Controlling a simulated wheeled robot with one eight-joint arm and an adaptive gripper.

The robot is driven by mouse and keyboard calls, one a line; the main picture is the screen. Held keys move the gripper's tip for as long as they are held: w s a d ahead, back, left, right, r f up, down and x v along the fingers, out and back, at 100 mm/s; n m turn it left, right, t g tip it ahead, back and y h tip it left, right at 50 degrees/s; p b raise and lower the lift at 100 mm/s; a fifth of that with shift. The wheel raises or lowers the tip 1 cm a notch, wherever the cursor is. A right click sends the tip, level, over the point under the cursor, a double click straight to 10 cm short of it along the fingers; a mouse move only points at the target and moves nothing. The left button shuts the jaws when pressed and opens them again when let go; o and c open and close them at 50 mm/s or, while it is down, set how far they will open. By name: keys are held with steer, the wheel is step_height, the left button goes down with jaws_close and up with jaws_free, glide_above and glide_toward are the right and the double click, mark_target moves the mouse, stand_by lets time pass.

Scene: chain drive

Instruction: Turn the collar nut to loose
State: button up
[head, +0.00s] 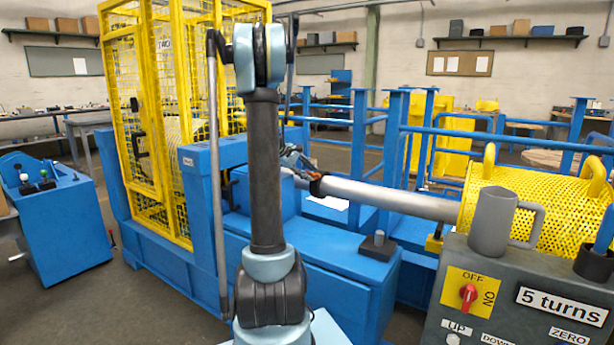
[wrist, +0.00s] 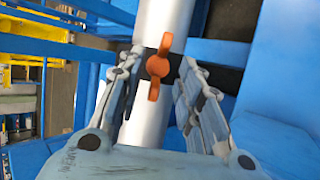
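The collar nut (wrist: 154,78) is an orange wing-shaped piece, its two wings running roughly lengthwise along the shaft in the wrist view. It sits on a black collar (wrist: 172,67) around a silver shaft (wrist: 150,115). The collar also shows in the head view as a dark band (head: 317,186) near the shaft's left end. My gripper (wrist: 162,58) is open, one finger on each side of the nut, with gaps between the fingers and the orange wings. In the head view my gripper (head: 297,160) is small and partly hidden behind my arm, just above the collar.
A blue machine frame (head: 330,265) lies below the shaft, and blue rails (head: 360,140) stand behind it. A yellow mesh cage (head: 160,110) is at left. A grey control panel (head: 510,285) with a red switch (head: 468,294) and a grey mug (head: 495,220) is at right.

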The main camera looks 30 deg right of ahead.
steer(key=v, duration=1.1)
steer(key=shift+a, duration=0.2)
